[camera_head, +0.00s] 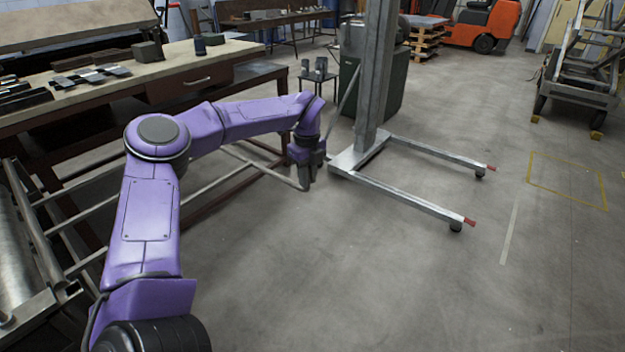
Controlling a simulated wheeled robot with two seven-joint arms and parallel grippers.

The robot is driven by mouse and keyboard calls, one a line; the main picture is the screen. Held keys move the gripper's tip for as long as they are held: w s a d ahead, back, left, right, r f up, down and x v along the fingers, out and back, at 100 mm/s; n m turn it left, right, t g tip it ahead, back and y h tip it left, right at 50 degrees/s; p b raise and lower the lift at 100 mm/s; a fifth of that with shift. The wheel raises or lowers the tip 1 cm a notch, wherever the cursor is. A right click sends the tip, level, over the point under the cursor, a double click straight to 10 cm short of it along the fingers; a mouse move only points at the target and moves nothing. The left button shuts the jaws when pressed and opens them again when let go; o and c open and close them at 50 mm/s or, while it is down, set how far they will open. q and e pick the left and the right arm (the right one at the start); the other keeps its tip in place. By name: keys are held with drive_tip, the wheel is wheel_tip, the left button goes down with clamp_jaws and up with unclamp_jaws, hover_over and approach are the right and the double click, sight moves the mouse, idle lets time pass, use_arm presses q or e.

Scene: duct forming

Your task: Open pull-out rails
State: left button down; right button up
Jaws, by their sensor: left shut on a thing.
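My left arm is purple and reaches from the lower left to the middle of the picture. Its dark left gripper (308,178) points down and is shut on the end of a thin grey pull-out rail (258,168). This rail runs low above the floor, from beside the workbench towards the gripper. The fingertips are small and dark, so the exact grip is hard to see. More grey rails (76,221) show at the left, by a metal roller machine (14,262). My arm hides part of the rails. My right gripper is not in view.
A workbench (214,75) with a drawer and loose parts stands behind my left arm. A grey lift post (374,80) with two floor legs (412,196) stands just right of the gripper. An orange forklift (490,22) is far back. The floor in front and right is clear.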

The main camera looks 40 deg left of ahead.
use_arm(q)
drive_tip(key=shift+w+a+r, duration=0.1)
drive_tip(key=shift+w+r, duration=0.05)
drive_tip(key=shift+r, duration=0.1)
drive_tip(key=c, duration=1.5)
unclamp_jaws()
drive_tip(key=o, duration=0.4)
drive_tip(key=shift+w, duration=0.1)
drive_tip(key=shift+o, duration=0.2)
drive_tip(key=shift+w+f, duration=0.1)
drive_tip(key=shift+f, duration=0.1)
drive_tip(key=shift+r, duration=0.25)
wheel_tip(320, 180, up, 10)
drive_tip(key=shift+r+b, duration=0.1)
drive_tip(key=shift+b, duration=0.45)
